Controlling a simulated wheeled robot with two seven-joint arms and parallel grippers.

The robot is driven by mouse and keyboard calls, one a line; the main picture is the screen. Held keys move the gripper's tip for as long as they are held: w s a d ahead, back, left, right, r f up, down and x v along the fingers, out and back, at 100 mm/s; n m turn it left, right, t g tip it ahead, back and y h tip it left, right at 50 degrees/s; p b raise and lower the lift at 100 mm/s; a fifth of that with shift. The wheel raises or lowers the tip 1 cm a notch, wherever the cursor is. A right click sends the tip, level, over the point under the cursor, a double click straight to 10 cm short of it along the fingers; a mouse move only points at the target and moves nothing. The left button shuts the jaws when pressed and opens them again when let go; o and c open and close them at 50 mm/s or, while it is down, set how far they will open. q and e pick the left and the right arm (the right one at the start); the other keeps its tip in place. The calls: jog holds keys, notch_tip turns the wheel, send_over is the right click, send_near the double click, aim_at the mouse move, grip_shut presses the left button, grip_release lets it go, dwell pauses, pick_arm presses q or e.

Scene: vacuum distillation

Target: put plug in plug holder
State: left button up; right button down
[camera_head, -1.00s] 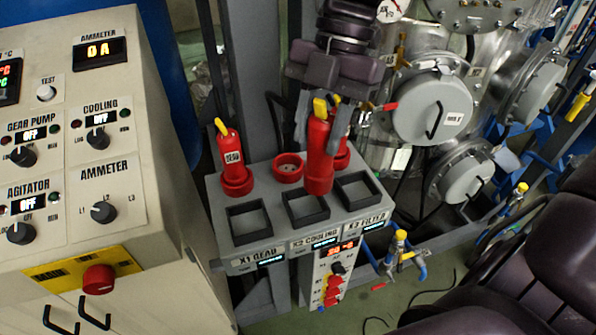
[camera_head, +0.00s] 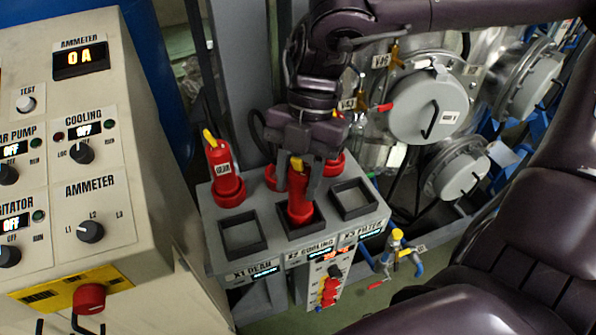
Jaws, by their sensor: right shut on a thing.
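A red plug (camera_head: 299,207) with a yellow top is upright in my right gripper (camera_head: 299,178), which is shut on it. The plug's lower end is at the middle square black-framed holder (camera_head: 302,232), labelled X2 COOLING. Whether it is fully seated cannot be told. The left holder (camera_head: 243,248), X1 GEAR, and the right holder (camera_head: 353,211), X3 FILTER, are empty. Another red plug (camera_head: 223,165), labelled GEAR, stands in a red socket at the rear left of the grey stand. My left gripper is not in view.
Red sockets (camera_head: 271,178) line the stand's rear, partly hidden by my right gripper. A control cabinet (camera_head: 140,225) stands close on the left. Valves and round steel flanges (camera_head: 428,108) are behind on the right. Switches (camera_head: 329,290) sit on the stand's front.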

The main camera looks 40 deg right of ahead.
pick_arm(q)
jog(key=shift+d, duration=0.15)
pick_arm(e)
jog(key=shift+f, duration=0.25)
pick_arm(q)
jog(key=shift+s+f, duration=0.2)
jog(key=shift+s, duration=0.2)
pick_arm(e)
jog(key=c, duration=0.9)
grip_release()
jog(key=shift+r, duration=0.1)
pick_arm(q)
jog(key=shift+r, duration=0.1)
pick_arm(e)
jog(key=shift+r, duration=0.1)
jog(key=shift+r, duration=0.2)
pick_arm(q)
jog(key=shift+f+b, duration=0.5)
jog(key=shift+b, duration=0.1)
pick_arm(e)
jog(key=v, duration=1.1)
jog(key=shift+d+r, duration=0.1)
jog(key=shift+r, duration=0.25)
